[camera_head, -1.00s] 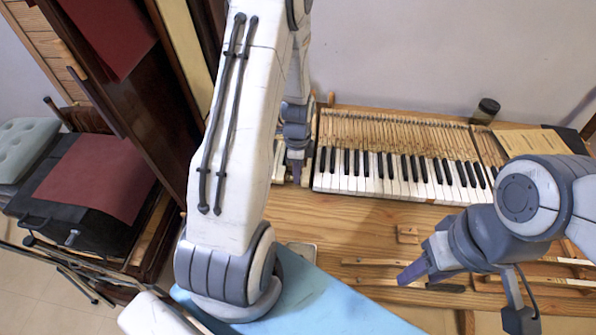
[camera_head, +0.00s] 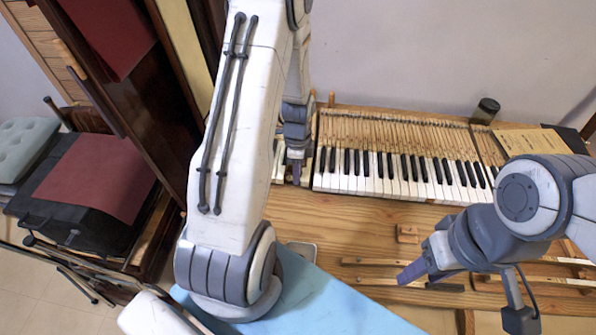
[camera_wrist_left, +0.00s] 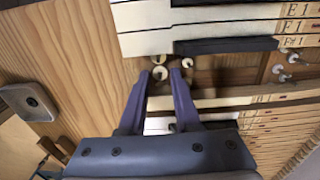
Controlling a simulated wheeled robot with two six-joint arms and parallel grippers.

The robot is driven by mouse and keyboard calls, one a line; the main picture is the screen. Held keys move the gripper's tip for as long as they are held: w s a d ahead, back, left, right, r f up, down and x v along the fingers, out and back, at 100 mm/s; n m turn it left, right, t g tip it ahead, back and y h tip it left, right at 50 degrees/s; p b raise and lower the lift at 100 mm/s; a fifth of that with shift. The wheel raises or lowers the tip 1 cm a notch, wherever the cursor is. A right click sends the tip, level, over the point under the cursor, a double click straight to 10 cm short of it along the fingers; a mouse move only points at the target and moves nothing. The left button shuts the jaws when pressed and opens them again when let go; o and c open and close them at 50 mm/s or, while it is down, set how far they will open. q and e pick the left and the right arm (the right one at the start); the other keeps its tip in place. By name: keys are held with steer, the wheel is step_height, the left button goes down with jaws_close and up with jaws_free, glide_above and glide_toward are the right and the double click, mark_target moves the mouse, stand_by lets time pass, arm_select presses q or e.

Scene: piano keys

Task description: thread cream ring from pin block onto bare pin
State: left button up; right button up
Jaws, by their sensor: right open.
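In the left wrist view, a small cream ring (camera_wrist_left: 160,73) lies between my left gripper's (camera_wrist_left: 160,71) two purple fingertips, with a small gap appearing on each side. Several small pins with pale rings (camera_wrist_left: 279,69) stand farther right; which pin is bare I cannot tell. In the head view my left gripper (camera_head: 297,174) points down at the keyboard's left end, and the ring is too small to see. My right gripper (camera_head: 412,272) is open over the wooden bench, apart from the rings.
The keyboard (camera_head: 400,178) with white and black keys lies at the back of the wooden bench (camera_head: 340,215). Loose key sticks (camera_head: 385,262) and a small wooden block (camera_head: 407,234) lie in front. A dark jar (camera_head: 486,110) stands back right. Bare wood lies left of the rings.

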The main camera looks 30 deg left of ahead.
arm_select(q)
steer(key=shift+r+p, duration=0.95)
steer(key=shift+r, duration=0.15)
steer(key=o, duration=0.6)
steer(key=shift+c, duration=0.2)
step_height(320, 180, up, 5)
steer(key=p, duration=0.4)
